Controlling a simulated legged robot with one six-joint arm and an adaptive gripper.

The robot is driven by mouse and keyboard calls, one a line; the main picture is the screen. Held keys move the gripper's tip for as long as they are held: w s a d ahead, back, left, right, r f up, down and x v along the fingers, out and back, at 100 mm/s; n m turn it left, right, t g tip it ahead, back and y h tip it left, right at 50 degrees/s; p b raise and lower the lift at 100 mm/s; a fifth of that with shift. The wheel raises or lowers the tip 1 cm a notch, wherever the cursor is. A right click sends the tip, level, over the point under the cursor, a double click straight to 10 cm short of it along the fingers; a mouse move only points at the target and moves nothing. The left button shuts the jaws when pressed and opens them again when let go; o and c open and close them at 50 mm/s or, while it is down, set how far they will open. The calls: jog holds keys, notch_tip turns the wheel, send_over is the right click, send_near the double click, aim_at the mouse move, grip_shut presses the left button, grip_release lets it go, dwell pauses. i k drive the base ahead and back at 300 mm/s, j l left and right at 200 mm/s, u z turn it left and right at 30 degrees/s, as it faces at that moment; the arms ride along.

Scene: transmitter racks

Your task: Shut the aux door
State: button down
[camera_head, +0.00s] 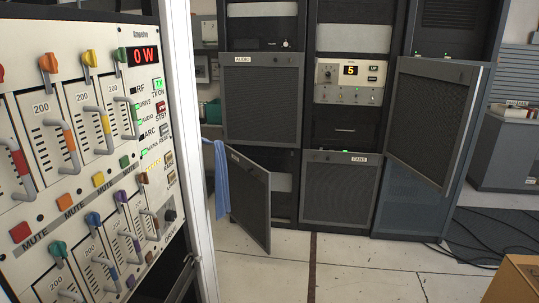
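A dark mesh-panelled door (250,195) stands open at the bottom of the left far rack, swung out towards me over the floor. It has a small label near its top left, too small to read surely; it may be the aux door. The open lower bay shows behind it, to its right. A second door (432,115) stands ajar on the right rack, at upper height; I can read no label on it. My gripper is not in view.
The AUDIO door (262,100) and FANS door (340,188) look shut. A control rack (90,150) fills the left foreground. Cables (485,235) and a cardboard box (515,280) are at right. Middle floor is clear.

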aim_at(250, 195)
jog(key=i, duration=2.85)
jog(key=i+l+u, duration=0.15)
jog(key=i+u, duration=0.2)
jog(key=i, duration=0.35)
